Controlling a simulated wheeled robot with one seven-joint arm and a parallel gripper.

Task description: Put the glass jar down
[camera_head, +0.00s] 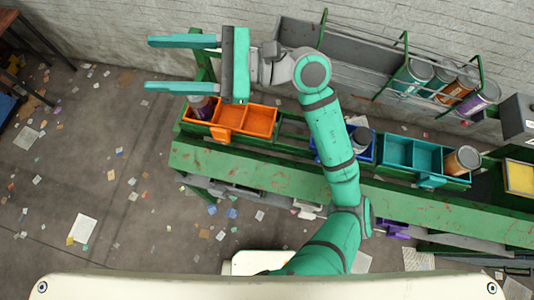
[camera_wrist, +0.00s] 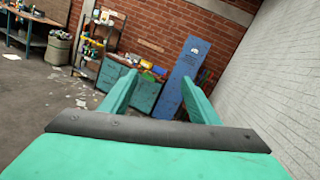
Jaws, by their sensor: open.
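My gripper (camera_head: 150,64) is open, with its two teal fingers pointing left in the head view and nothing between them. The wrist view also shows the open fingers (camera_wrist: 154,80) with only the distant room between them. A glass jar with purple contents (camera_head: 200,108) stands in the left part of the orange bin (camera_head: 248,134), apart from the fingers and partly covered by my gripper. Other jars stand in the blue bin (camera_head: 361,137) and at the right of the teal bin (camera_head: 463,160). Which one the task means cannot be told.
The green belt table (camera_head: 260,172) runs in front of the bins. A rack at the upper right holds several jars (camera_head: 463,86). A yellow bin (camera_head: 519,175) is at the right edge. The littered floor at left is open. The wrist view shows a blue locker (camera_wrist: 184,78).

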